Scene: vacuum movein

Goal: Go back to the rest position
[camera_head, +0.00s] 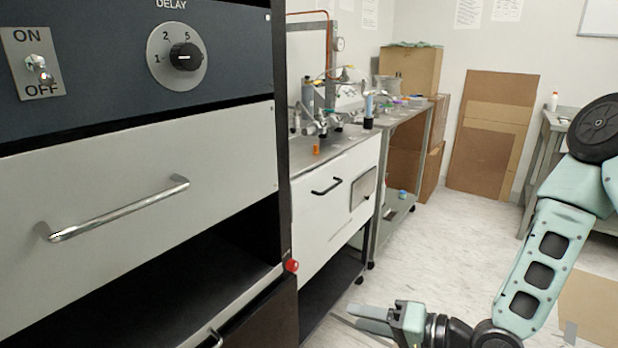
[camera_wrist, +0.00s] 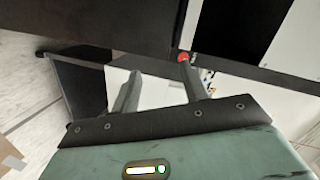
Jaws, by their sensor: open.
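My gripper (camera_head: 376,318) is low in the head view, to the right of the dark cabinet, over the floor. In the wrist view its two fingers (camera_wrist: 160,88) stand apart with nothing between them. My arm bends down to it from the right side of the head view. Close on the left is the cabinet front with a grey drawer (camera_head: 120,185) and its metal handle (camera_head: 120,208). Above the drawer is a dark panel with an ON/OFF switch (camera_head: 38,68) and a DELAY knob (camera_head: 184,56). A red button (camera_head: 291,266) sits on the cabinet's right edge, and it also shows in the wrist view (camera_wrist: 184,57).
A white-fronted bench (camera_head: 338,205) with equipment on top stands beyond the cabinet. Cardboard boxes (camera_head: 408,72) and leaning cardboard sheets (camera_head: 492,130) are at the back. A grey table (camera_head: 547,150) stands at the right. The pale floor (camera_head: 450,235) between is mostly clear.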

